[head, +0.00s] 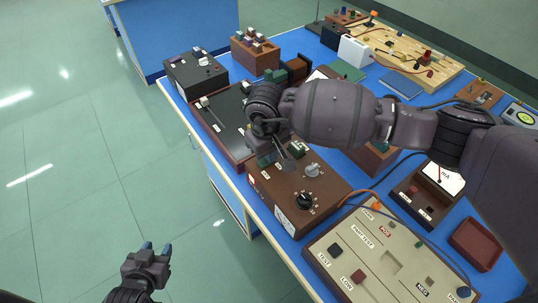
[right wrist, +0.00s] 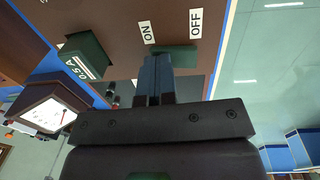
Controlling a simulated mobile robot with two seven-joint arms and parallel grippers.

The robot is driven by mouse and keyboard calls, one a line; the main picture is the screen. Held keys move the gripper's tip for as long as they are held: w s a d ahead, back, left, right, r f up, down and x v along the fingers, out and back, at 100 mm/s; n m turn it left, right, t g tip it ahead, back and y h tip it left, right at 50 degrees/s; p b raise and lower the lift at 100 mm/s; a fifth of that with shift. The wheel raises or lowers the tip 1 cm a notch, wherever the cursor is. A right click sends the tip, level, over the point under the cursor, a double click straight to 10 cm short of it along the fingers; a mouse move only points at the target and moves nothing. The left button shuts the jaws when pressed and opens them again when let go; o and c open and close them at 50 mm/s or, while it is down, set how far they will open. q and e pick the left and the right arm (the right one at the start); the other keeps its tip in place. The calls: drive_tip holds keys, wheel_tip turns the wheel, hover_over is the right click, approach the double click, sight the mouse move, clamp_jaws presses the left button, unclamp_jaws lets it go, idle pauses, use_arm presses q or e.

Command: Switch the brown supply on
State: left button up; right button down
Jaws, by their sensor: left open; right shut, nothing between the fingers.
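The brown supply (head: 283,181) is a brown box on the blue bench, with a grey knob, a black knob and white labels on top. In the right wrist view, its panel (right wrist: 110,20) has an ON label (right wrist: 147,32), an OFF label (right wrist: 196,23) and a green switch (right wrist: 182,56) just below them. My right gripper (right wrist: 155,58) is shut and empty, its tips at the switch's left end; contact is unclear. In the head view my right arm partly hides the supply's far end. My left gripper (head: 157,247) is open and empty, over the floor.
A cream panel with terminals (head: 385,262) stands nearer, and a brown meter (head: 425,195) and red tray (head: 476,243) to the right. A black-topped box (head: 225,115) lies beyond the supply. In the wrist view a green 0.5 A block (right wrist: 85,55) stands left of the switch.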

drive_tip(key=shift+s+a, duration=0.15)
drive_tip(key=shift+s+a+r, duration=0.2)
drive_tip(key=shift+s+a, duration=0.15)
drive_tip(key=shift+a, duration=0.15)
idle(0.3)
drive_tip(key=shift+a+r, duration=0.15)
drive_tip(key=shift+r, duration=0.4)
wheel_tip(320, 180, up, 13)
drive_tip(key=s+a, duration=0.1)
drive_tip(key=shift+a, duration=0.15)
drive_tip(key=shift+s+f, duration=0.1)
drive_tip(key=shift+f, duration=0.05)
